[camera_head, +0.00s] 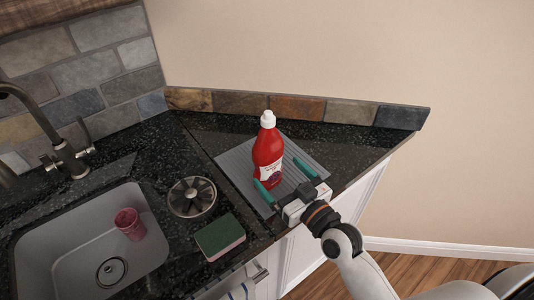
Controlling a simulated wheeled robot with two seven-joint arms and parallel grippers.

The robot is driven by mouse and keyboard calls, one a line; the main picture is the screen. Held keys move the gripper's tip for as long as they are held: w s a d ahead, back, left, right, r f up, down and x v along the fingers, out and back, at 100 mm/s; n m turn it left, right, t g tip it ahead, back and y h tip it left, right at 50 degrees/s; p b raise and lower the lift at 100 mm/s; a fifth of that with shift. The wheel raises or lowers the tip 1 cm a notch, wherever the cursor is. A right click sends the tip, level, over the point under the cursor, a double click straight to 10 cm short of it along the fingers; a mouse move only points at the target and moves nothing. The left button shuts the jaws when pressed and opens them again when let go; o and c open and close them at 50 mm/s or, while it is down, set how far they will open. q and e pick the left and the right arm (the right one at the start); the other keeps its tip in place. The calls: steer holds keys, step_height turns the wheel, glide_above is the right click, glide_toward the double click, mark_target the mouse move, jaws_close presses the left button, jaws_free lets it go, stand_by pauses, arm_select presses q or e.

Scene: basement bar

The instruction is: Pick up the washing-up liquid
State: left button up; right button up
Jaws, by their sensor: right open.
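The washing-up liquid (267,152) is a red bottle with a white cap and a pale label. It stands upright on a grey ribbed mat (236,166) on the dark counter. My right gripper (282,176) comes in from the lower right. It is open, with one green-tipped finger at the bottle's lower left front and the other to its right. I cannot tell whether either finger touches the bottle. My left gripper is not in view.
A sink (45,233) with a pink cup (130,224) in it lies at the left, under a tap (62,150). A round metal dish (192,197) and a green sponge (220,237) lie between sink and mat. A low stone backsplash (297,108) runs behind the bottle.

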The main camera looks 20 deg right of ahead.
mark_target(264, 160)
steer(key=shift+w+a, duration=0.15)
steer(key=shift+w, duration=0.4)
steer(key=shift+w+a, duration=0.1)
steer(key=shift+w, duration=0.15)
steer(key=p+x, duration=0.1)
steer(key=x, duration=0.3)
steer(key=shift+w+a+p, duration=0.15)
steer(key=shift+a+p, duration=0.05)
steer(key=shift+p, duration=0.1)
steer(key=shift+w+a+f, duration=0.15)
steer(key=shift+w, duration=0.25)
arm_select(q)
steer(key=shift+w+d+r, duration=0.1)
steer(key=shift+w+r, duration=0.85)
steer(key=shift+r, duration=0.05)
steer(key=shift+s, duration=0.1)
arm_select(e)
steer(key=shift+s, duration=0.1)
steer(key=c, duration=0.6)
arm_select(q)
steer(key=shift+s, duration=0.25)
arm_select(e)
steer(key=c, duration=0.8)
